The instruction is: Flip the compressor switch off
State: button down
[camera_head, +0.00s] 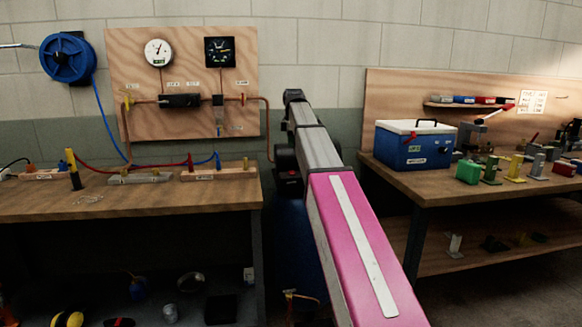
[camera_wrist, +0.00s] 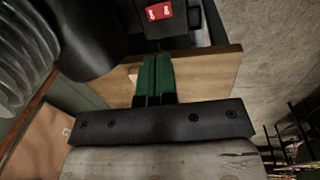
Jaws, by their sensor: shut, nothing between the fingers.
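The compressor shows in the head view as a blue tank (camera_head: 290,245) with a dark upper part (camera_head: 287,158), standing between the two benches and partly hidden by my arm. In the wrist view, a red switch (camera_wrist: 158,12) with white marks sits on a black housing (camera_wrist: 178,38) at the top. My gripper (camera_wrist: 155,60) has green fingers held together, with nothing between them. The fingertips are below the switch in the picture, close to the black housing; I cannot tell if they touch it. In the head view my arm hides the gripper.
The left bench (camera_head: 140,202) carries hoses and fittings under a gauge board (camera_head: 190,130). The right bench (camera_head: 460,185) holds a blue cooler (camera_head: 412,148) and several small parts. A wooden surface (camera_wrist: 215,78) lies behind the fingers in the wrist view.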

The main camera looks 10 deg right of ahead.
aim_at(292, 172)
jog(key=r, duration=0.2)
jog(key=shift+w+r+n, duration=0.3)
jog(key=shift+w, duration=0.1)
jog(key=shift+f, duration=0.1)
jog(key=f, duration=0.4)
jog(key=w+f, duration=0.1)
jog(key=f, duration=0.8)
jog(key=shift+w+f, duration=0.4)
jog(key=shift+f, duration=0.25)
jog(key=shift+s, duration=0.1)
